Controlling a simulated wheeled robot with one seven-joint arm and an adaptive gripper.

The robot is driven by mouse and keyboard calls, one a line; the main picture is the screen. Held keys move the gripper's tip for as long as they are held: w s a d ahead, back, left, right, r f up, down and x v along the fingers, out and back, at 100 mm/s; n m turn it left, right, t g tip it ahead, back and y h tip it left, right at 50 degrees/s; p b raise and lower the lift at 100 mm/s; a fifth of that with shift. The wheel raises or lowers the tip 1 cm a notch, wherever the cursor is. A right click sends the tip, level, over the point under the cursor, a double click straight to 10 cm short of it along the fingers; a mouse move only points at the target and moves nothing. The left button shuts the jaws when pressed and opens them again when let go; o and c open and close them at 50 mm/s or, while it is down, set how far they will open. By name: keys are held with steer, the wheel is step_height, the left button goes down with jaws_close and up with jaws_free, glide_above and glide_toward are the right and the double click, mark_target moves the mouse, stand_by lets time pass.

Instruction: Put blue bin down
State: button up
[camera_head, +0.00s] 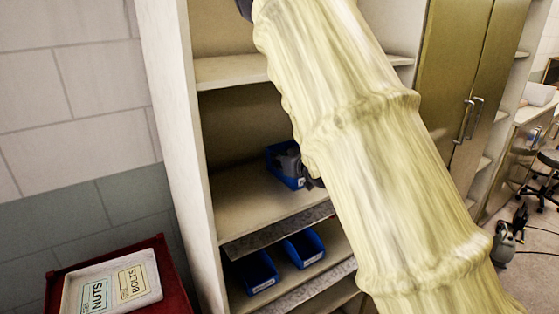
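A blue bin (283,176) is inside the open shelf unit, at the middle shelf (245,205). It looks upright, and I cannot tell whether it touches the shelf. My gripper (290,163) shows as a small dark grey shape at the bin, mostly hidden behind my pale yellow sleeved arm. Whether its fingers are open or shut on the bin does not show. Two more blue bins, one at left (257,272) and one at right (303,248), stand on the shelf below.
The shelf unit's white side wall (185,150) bounds the left. A red stand (158,247) holds a white tray (75,306) labelled nuts and bolts. Tan cabinet doors (462,70) stand right of my arm. The middle shelf has free room left of the bin.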

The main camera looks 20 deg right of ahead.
steer(key=shift+o, duration=0.6)
steer(key=shift+r, duration=0.2)
steer(key=shift+s+r, duration=0.1)
steer(key=shift+s, duration=0.5)
steer(key=b+v, duration=0.3)
steer(key=v, duration=0.7)
steer(key=shift+s+b, duration=0.3)
steer(key=shift+s, duration=0.05)
steer(key=shift+r, duration=0.15)
